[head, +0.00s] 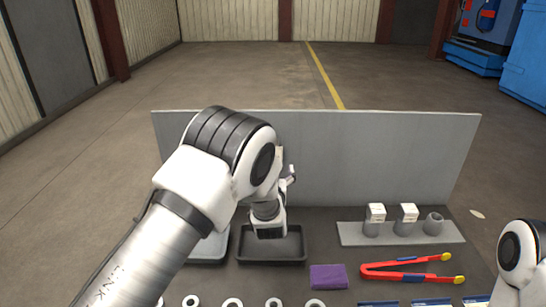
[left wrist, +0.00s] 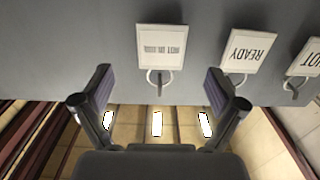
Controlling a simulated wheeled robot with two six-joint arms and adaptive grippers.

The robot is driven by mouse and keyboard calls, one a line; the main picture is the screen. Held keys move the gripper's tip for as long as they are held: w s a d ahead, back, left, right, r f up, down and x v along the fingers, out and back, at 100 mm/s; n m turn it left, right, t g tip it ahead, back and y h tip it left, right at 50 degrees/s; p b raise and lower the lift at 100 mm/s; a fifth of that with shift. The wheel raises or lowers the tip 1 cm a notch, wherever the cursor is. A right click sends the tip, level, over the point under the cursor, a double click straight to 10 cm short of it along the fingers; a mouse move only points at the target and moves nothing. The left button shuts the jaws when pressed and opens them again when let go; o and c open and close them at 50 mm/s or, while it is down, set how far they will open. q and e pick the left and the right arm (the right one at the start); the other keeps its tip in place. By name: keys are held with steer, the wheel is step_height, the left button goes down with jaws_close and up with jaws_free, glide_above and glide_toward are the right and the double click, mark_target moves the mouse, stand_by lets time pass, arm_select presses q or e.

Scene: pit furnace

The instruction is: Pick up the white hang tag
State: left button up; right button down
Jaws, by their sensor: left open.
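The left wrist view shows three white hang tags by a grey surface, each with a ring and a hook. One tag (left wrist: 161,47) with small, hard-to-read lettering lies ahead of the gap between my fingers. A tag reading READY (left wrist: 246,50) is to its right, and a third tag (left wrist: 304,57) is cut by the right edge. My left gripper (left wrist: 159,92) is open and empty, its fingers apart from the tags. In the head view my left arm hides its fingertips, and I cannot make out the tags. Only part of my right arm shows, without its gripper.
A grey upright panel (head: 375,150) stands along the back of the dark table. A black tray (head: 270,261), a purple block (head: 328,276) and red tongs (head: 412,275) lie on it. A grey plate (head: 352,236) carries small items. Several white rings (head: 232,302) show at the near edge.

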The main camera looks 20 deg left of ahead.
arm_select(q)
steer(key=p+x, duration=0.3)
steer(key=x, duration=0.3)
steer(key=shift+w+a+r, duration=0.15)
steer(key=shift+w+r, duration=0.15)
steer(key=shift+r, duration=0.15)
steer(key=shift+s+r, duration=0.2)
steer(key=shift+s, duration=0.05)
steer(key=c, duration=0.3)
steer(key=shift+s+r, duration=0.1)
steer(key=shift+s, duration=0.05)
steer(key=c, duration=0.6)
steer(key=shift+c, duration=0.7)
arm_select(e)
steer(key=r, duration=0.3)
steer(key=shift+s+r, duration=0.3)
steer(key=shift+s, duration=0.05)
